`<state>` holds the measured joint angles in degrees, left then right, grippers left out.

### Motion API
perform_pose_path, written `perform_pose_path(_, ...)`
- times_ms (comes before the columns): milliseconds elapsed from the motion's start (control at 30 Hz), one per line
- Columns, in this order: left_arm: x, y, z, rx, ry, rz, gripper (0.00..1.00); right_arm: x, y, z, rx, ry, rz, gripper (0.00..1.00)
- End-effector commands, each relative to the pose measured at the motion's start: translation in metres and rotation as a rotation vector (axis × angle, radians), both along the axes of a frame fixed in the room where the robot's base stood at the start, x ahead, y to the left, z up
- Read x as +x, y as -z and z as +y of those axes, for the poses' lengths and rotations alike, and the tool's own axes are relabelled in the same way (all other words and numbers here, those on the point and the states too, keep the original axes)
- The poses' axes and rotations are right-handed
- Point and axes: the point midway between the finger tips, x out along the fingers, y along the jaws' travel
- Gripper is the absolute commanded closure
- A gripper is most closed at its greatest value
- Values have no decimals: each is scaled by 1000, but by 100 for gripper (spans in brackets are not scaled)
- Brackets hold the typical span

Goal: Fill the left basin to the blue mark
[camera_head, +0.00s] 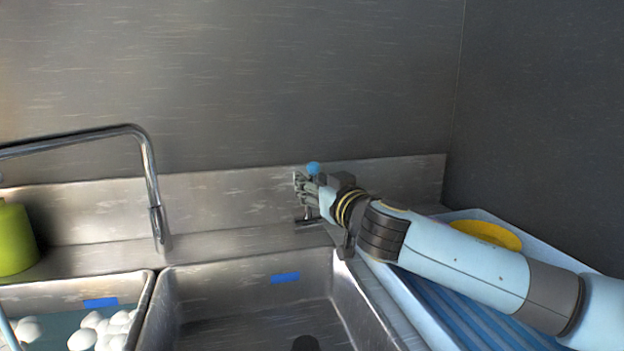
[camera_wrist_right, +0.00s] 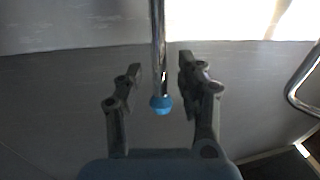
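The left basin (camera_head: 146,296) is at the lower left and partly cut off. Water lies in it with several white lumps (camera_head: 88,331), and the blue mark (camera_head: 101,302) is on its back wall just above the water. A chrome tap pipe (camera_head: 151,180) stands near the divider, its upper run leaving the left edge; I see no stream. My right gripper (camera_head: 306,189) is at a lever with a blue ball tip (camera_head: 313,168) by the back wall. In the right wrist view the lever (camera_wrist_right: 158,50) lies between the open fingers, with gaps both sides. My left gripper is not in view.
The right basin (camera_head: 215,275) has its own blue mark (camera_head: 285,278) and a dark round patch on its floor. A green container (camera_head: 15,240) stands at the left. A pale blue ribbed tray (camera_head: 428,318) with a yellow item (camera_head: 487,234) is at the right, under my right arm.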

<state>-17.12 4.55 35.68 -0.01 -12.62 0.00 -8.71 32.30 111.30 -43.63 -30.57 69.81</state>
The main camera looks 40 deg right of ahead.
Motion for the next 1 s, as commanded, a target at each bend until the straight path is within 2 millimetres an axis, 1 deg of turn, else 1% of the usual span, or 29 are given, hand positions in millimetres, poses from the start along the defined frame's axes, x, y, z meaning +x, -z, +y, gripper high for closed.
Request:
perform_pose_path(33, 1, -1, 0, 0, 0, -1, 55, 5, -1, -1, 1, 0, -1, 62)
perform_pose_path(133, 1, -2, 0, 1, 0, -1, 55, 10, -1, -3, 2, 0, -2, 62)
perform_pose_path(400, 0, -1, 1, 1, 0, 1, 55, 11, 0, -3, 1, -1, 0, 62)
perform_pose_path(700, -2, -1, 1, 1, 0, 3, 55, 10, 0, -3, 1, -1, 0, 100)
perform_pose_path(1000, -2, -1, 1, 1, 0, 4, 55, 10, 0, -3, 0, -1, 0, 100)
